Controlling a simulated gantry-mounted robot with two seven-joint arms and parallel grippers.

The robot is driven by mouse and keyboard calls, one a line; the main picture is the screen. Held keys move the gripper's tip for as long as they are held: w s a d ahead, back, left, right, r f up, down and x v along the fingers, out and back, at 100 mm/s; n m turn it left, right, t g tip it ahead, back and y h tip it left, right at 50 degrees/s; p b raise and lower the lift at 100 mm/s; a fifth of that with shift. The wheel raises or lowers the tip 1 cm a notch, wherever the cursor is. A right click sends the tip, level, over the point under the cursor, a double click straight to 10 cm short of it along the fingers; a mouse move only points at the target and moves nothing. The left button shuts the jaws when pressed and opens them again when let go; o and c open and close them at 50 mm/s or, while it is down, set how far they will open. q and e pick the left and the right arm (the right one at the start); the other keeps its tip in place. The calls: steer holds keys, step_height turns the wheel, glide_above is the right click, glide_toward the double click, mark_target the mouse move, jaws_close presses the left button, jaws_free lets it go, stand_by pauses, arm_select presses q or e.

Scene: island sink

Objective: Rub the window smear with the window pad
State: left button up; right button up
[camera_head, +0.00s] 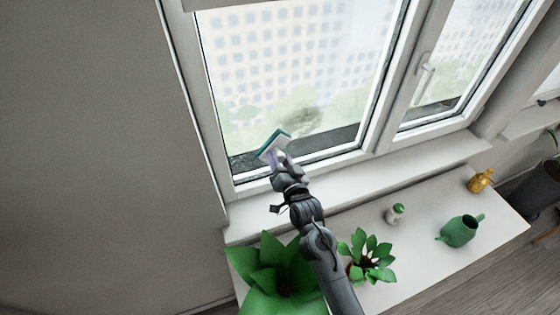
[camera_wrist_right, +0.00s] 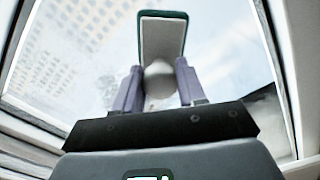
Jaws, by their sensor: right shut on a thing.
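The window pad (camera_head: 274,143) is a white rectangular plate with a green edge, in front of the lower part of the large pane. My right gripper (camera_head: 281,158) is shut on its pale rounded grip, which shows between the two fingers in the right wrist view (camera_wrist_right: 159,82). The pad's plate (camera_wrist_right: 162,38) stands beyond the fingertips there. The window smear (camera_head: 303,117) is a dark grey-brown blotch on the glass, just up and right of the pad. I cannot tell whether the pad touches the glass. My left gripper is not in view.
Below the window a white counter (camera_head: 420,238) holds two green leafy plants (camera_head: 285,280) (camera_head: 368,258), a small white bottle with a green cap (camera_head: 396,213), a green jug (camera_head: 460,231) and a yellow object (camera_head: 480,180). The window handle (camera_head: 425,72) projects at right.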

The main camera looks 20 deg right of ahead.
steer(key=shift+w, duration=0.4)
steer(key=shift+d, duration=0.15)
steer(key=shift+d+r+p, duration=0.1)
steer(key=shift+d+p, duration=0.25)
steer(key=shift+d, duration=0.8)
steer(key=shift+d+p, duration=0.4)
steer(key=shift+d, duration=1.5)
steer(key=shift+d+p, duration=0.4)
steer(key=shift+d, duration=1.7)
steer(key=shift+d+r+p, duration=1.15)
steer(key=shift+d+p, duration=0.45)
steer(key=shift+d, duration=1.75)
steer(key=shift+a+p, duration=1.5)
steer(key=shift+a, duration=3.8)
